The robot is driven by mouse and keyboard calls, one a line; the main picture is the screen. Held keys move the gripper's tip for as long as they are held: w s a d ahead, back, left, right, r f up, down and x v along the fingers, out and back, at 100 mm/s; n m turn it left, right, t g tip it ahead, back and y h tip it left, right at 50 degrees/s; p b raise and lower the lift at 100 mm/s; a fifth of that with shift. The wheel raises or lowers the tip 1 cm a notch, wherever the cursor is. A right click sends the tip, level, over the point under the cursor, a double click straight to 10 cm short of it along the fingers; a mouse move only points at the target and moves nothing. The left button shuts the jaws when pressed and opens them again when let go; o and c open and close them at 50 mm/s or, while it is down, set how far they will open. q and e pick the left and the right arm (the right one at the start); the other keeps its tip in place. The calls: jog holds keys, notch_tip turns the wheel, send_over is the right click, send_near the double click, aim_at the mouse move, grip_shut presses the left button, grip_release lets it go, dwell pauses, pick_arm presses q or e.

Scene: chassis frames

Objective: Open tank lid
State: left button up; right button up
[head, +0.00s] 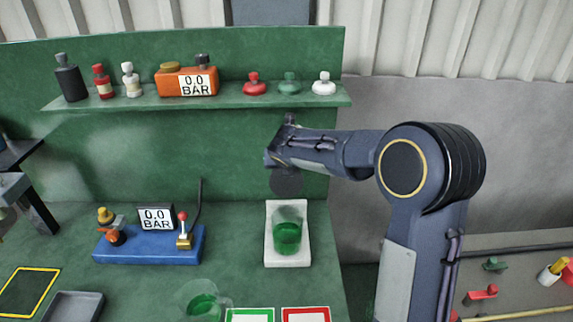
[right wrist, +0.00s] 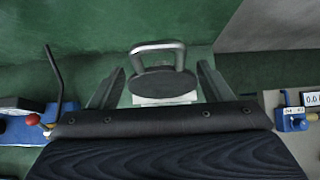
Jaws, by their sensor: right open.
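The tank (head: 288,232) is a clear container with green liquid, upright on a white base (head: 302,262) near the table's right edge. A dark round lid (head: 286,182) shows above and behind it, its flat face toward the head camera. In the right wrist view the lid (right wrist: 165,82) carries a metal loop handle (right wrist: 158,46). My right gripper (head: 280,150) is just above the lid. It is open, its fingers (right wrist: 160,85) on either side of the lid and handle with gaps visible. Whether the lid is hinged to the tank is unclear. My left gripper is not identifiable.
A shelf (head: 225,104) with bottles and an orange gauge (head: 187,82) runs behind my right arm. A blue pressure unit (head: 150,246) stands left of the tank. A second green-filled beaker (head: 203,303) and green and red framed pads (head: 305,315) are in front.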

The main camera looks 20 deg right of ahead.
jog(key=b+v, duration=0.1)
jog(key=v, duration=0.7)
jog(key=shift+w+f, duration=0.1)
